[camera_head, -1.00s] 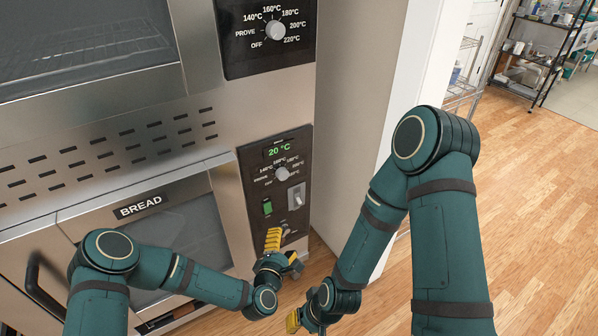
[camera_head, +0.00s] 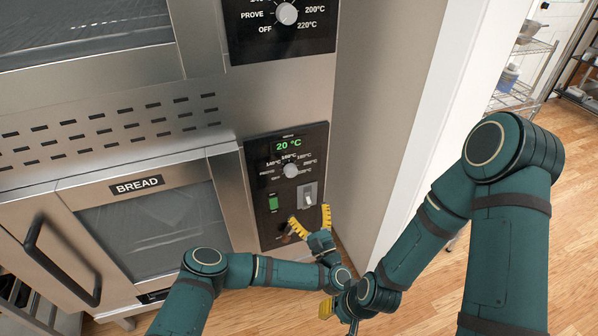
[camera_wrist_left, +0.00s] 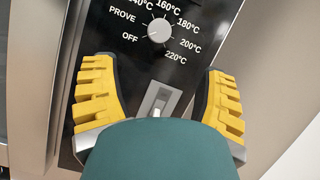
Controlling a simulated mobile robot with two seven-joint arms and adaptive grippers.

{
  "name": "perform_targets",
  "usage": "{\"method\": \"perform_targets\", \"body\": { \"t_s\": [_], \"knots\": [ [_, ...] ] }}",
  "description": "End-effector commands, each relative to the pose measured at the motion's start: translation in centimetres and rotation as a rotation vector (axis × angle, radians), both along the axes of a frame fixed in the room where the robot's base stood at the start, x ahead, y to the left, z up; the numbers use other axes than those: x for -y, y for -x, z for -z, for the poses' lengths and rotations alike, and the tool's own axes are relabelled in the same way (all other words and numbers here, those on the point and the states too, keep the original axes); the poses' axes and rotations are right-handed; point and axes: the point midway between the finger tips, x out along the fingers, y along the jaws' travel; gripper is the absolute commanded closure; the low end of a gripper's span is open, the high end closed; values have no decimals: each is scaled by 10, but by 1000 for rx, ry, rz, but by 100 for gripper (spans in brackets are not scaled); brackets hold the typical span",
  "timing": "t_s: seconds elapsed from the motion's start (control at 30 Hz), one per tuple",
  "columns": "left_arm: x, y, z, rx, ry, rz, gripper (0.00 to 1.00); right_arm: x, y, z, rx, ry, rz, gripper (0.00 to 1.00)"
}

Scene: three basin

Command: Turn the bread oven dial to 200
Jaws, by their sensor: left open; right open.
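The bread oven dial (camera_head: 290,171) is a small grey knob on the black lower control panel (camera_head: 262,226), under a green display (camera_head: 288,145) reading 20 °C. In the left wrist view the dial (camera_wrist_left: 159,30) sits in a ring of marks from OFF and PROVE to 220°C; its pointer direction is hard to make out. My left gripper (camera_head: 309,218) is open, with yellow fingers below the dial, apart from it. In the left wrist view its fingers (camera_wrist_left: 158,95) spread on either side of the panel with nothing between them gripped. My right gripper (camera_head: 328,308) is low, partly hidden, and away from the panel.
A grey lever switch (camera_head: 308,194) and a green switch (camera_head: 273,203) sit just below the dial. The BREAD oven door (camera_head: 150,235) with a black handle (camera_head: 62,262) is at left. Another dial (camera_head: 287,14) is above. A wall (camera_head: 385,110) stands at right.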

Motion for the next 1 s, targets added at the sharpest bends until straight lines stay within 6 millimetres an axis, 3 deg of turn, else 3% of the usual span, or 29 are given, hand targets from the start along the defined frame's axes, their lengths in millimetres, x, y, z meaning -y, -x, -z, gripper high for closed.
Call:
{"method": "perform_targets", "body": {
  "t_s": [0.27, 0.8, 1.0],
  "knots": [
    [-7, -22, -11, 7, -5, 2, 27, 0, -1, 6, 3, 0, 0, 66],
    [-39, -101, -43, 1, -2, -1, 27, 0, -4, 18, 9, 1, 1, 66],
    [-44, -116, -50, 1, -2, 0, 27, 0, -4, 20, 10, 1, 2, 66]
  ]
}}
